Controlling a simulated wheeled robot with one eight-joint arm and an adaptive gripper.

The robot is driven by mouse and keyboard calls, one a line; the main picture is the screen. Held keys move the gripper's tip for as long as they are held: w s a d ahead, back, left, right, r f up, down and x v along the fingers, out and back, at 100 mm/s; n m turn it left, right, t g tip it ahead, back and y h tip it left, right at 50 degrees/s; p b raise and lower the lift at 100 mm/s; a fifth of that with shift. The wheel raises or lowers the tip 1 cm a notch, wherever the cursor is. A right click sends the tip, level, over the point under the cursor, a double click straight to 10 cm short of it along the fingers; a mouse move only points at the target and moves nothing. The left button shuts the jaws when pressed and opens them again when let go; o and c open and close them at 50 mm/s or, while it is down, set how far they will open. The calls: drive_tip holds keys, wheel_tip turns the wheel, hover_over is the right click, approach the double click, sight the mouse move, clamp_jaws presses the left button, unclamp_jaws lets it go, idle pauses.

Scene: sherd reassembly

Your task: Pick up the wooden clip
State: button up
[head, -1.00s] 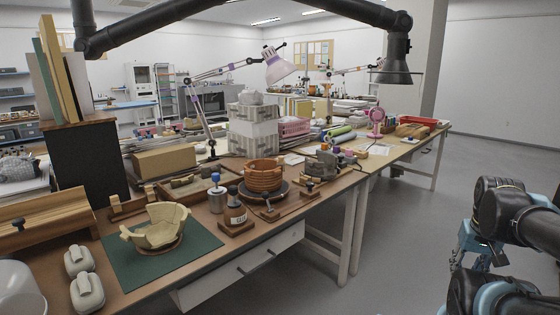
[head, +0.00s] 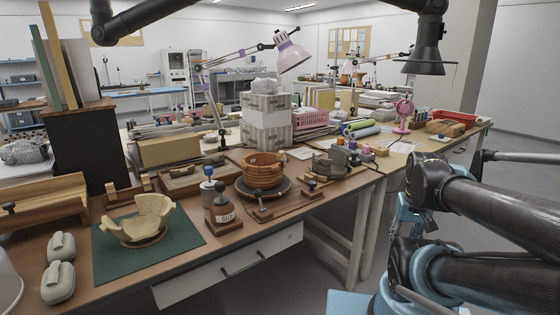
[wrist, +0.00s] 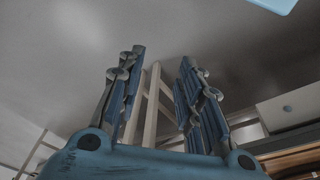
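Small wooden pieces with dark knobs lie along the table's front edge in the head view, one (head: 261,214) in front of the terracotta pot and one (head: 311,191) to its right. They look like clips, but they are too small to tell for certain. My gripper (wrist: 160,90) is open and empty in the wrist view, its two blue jointed fingers well apart. Pale table legs and grey floor show between and beyond them. In the head view my arm is at the right, off the table's front side, and the fingertips cannot be made out. No clip shows in the wrist view.
The wooden table (head: 83,291) is crowded. A pale broken bowl (head: 143,222) stands on a green mat (head: 190,241). The terracotta pot (head: 263,172) sits on a dark turntable. A wooden-based bottle (head: 222,215) stands nearby. Lamps overhang the back. Open floor lies at right.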

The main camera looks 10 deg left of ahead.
drive_tip(key=shift+o, duration=0.6)
drive_tip(key=shift+o, duration=1)
drive_tip(key=shift+s+r, duration=0.25)
drive_tip(key=w+a+r+n, duration=0.4)
drive_tip(key=w+a+r, duration=0.25)
drive_tip(key=r, duration=0.45)
wheel_tip(320, 180, up, 20)
drive_tip(key=n+g+y, duration=0.2)
drive_tip(key=n, duration=1.2)
hover_over(282, 152)
drive_tip(key=d, duration=0.2)
drive_tip(key=f, duration=0.3)
drive_tip(key=a+f, duration=0.1)
drive_tip(key=f, duration=0.7)
drive_tip(key=shift+w+a+f, duration=0.1)
drive_tip(key=shift+a+f, duration=0.15)
drive_tip(key=shift+a, duration=0.05)
drive_tip(key=shift+w+a+f, duration=0.1)
drive_tip(key=shift+a+f, duration=0.1)
drive_tip(key=shift+f, duration=1.1)
drive_tip(key=shift+w+a+f, duration=0.1)
drive_tip(key=shift+a+f, duration=0.05)
drive_tip(key=shift+f, duration=1.15)
